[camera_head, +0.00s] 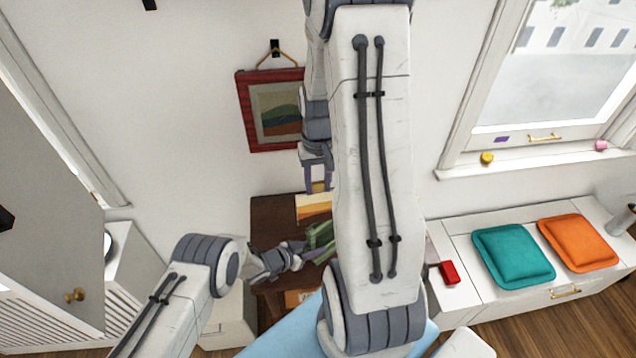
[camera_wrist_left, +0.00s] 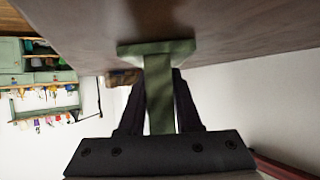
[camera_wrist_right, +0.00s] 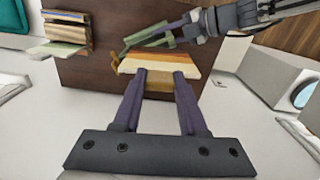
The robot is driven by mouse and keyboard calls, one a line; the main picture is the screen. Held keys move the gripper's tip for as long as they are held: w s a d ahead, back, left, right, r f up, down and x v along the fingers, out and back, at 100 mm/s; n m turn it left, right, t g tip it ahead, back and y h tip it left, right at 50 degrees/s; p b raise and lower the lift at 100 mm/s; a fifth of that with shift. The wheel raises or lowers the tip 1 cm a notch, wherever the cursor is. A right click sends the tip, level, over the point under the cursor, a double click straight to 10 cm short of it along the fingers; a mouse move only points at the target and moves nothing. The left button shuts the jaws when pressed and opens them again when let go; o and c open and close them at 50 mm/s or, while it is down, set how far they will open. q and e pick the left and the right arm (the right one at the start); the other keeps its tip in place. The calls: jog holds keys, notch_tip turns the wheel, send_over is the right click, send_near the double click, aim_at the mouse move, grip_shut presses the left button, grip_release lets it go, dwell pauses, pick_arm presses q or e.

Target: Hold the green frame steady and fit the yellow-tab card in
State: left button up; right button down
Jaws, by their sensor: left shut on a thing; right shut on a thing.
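The green frame (camera_head: 321,236) is above the dark wooden table (camera_head: 268,214). My left gripper (camera_head: 300,250) is shut on it; the left wrist view shows a green bar of the frame (camera_wrist_left: 160,105) between the fingers. The striped card (camera_head: 310,206), white, orange and yellow, is beside the frame, on its far side. My right gripper (camera_wrist_right: 160,76) is shut on the card's yellow tab (camera_wrist_right: 158,84). In the right wrist view the card (camera_wrist_right: 160,64) is close to the frame (camera_wrist_right: 148,38), apparently outside it. My right arm hides part of the frame in the head view.
A red-framed picture (camera_head: 270,110) hangs on the wall behind. A stack of book-like things (camera_wrist_right: 67,30) lies on the table in the right wrist view. A white bench at right holds a red box (camera_head: 449,272), a teal cushion (camera_head: 513,256) and an orange cushion (camera_head: 577,243).

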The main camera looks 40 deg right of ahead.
jog(key=shift+d, duration=0.15)
jog(key=shift+d, duration=1.8)
jog(key=shift+f, duration=0.8)
